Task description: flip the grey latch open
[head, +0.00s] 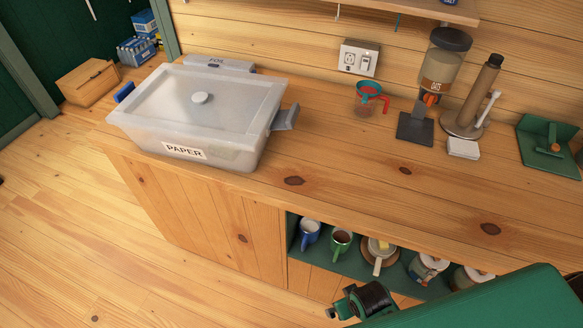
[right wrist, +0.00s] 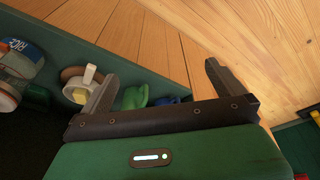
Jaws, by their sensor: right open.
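A translucent plastic box (head: 215,105) with a lid and a "PAPER" label stands on the wooden counter in the head view. The grey latch (head: 287,117) is on its right end and sticks outward from the wall. A blue latch (head: 124,92) is on its left end. My right gripper (right wrist: 161,70) is open and empty in the right wrist view, with its fingers wide apart. It is near the mug shelf, well away from the box; the latch is not in the wrist view. My left gripper is not in view.
A shelf under the counter holds a blue mug (head: 310,233), a green mug (head: 341,241) and jars. A red-and-teal funnel cup (head: 368,98), a dispenser (head: 440,75) and a paper-towel stand (head: 472,105) stand further right.

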